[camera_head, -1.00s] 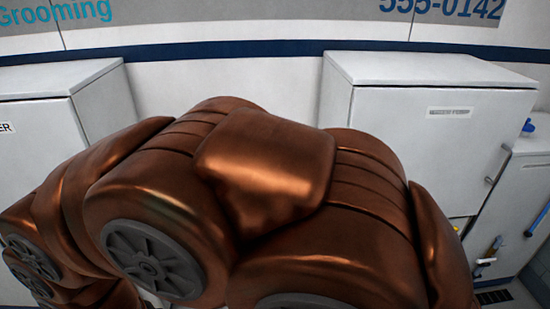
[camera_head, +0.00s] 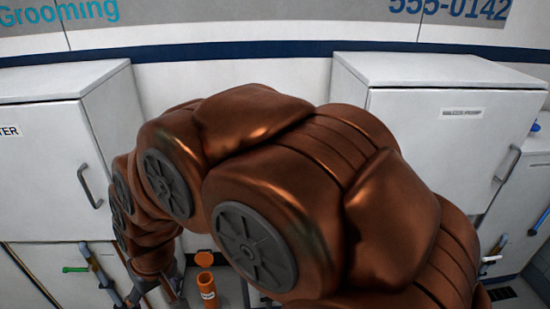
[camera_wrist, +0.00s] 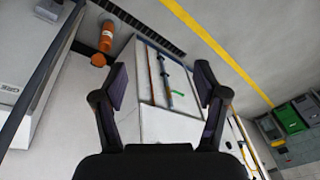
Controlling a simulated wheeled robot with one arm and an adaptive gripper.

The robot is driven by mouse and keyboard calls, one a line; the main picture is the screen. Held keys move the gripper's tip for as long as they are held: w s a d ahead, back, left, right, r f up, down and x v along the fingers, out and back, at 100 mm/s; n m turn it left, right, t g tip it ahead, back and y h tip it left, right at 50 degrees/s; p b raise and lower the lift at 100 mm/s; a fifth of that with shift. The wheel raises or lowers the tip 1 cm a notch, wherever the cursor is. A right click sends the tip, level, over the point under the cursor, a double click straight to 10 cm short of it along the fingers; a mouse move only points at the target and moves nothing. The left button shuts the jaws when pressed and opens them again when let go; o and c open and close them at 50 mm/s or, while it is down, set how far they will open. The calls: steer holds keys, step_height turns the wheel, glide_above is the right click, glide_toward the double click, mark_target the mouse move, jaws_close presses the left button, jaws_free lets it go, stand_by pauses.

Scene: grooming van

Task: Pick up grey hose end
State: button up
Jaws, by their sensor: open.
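I cannot make out a grey hose end for certain in either view. A blue-grey pipe (camera_wrist: 165,80) with a green handle (camera_wrist: 182,91) shows on a white panel, between my fingers in the wrist view. A thin orange-brown line runs beside it. In the head view the pipe (camera_head: 101,274) is at the lower left, with its green handle (camera_head: 76,269). My gripper (camera_wrist: 162,83) is open, with nothing held between its two dark fingers. In the head view my arm covers the middle, and the gripper is only partly visible at the bottom edge.
An orange bottle (camera_head: 207,289) stands on the floor near my arm; it also shows in the wrist view (camera_wrist: 106,37). White cabinets (camera_head: 455,145) line the wall left and right. A yellow floor line (camera_wrist: 215,43) and green and grey bins (camera_wrist: 290,118) lie to the right in the wrist view.

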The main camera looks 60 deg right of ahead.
steer(key=w+d+f+m+t+h, duration=0.15)
steer(key=w+d, duration=0.25)
steer(key=w, duration=0.4)
steer(key=w+d+r+m+t, duration=0.1)
steer(key=w+d+m+t, duration=0.2)
steer(key=w, duration=0.4)
steer(key=w+d+m+t+h, duration=0.2)
steer(key=w+d+h, duration=0.3)
steer(key=d, duration=0.7)
steer(key=s+d+m+g+h+p, duration=0.1)
steer(key=s+d+m+h, duration=0.1)
steer(key=d, duration=1)
steer(key=s+d+r+m+g+h+p, duration=0.1)
steer(key=d+h, duration=0.5)
steer(key=d, duration=0.6)
steer(key=s+d+r+m+g+h+p, duration=0.1)
steer(key=s+d+m+g+h, duration=0.2)
steer(key=d, duration=0.9)
steer(key=shift+s+d+m+g+h+p, duration=0.1)
steer(key=shift+s+m+g+h+p, duration=0.2)
steer(key=shift+s, duration=0.5)
steer(key=shift+s+d+m+t+h+p, duration=0.1)
steer(key=shift+s+m+h, duration=0.25)
steer(key=shift+s, duration=0.45)
steer(key=shift+w+d+f, duration=0.1)
steer(key=shift+w+d, duration=0.1)
steer(key=shift+d, duration=0.4)
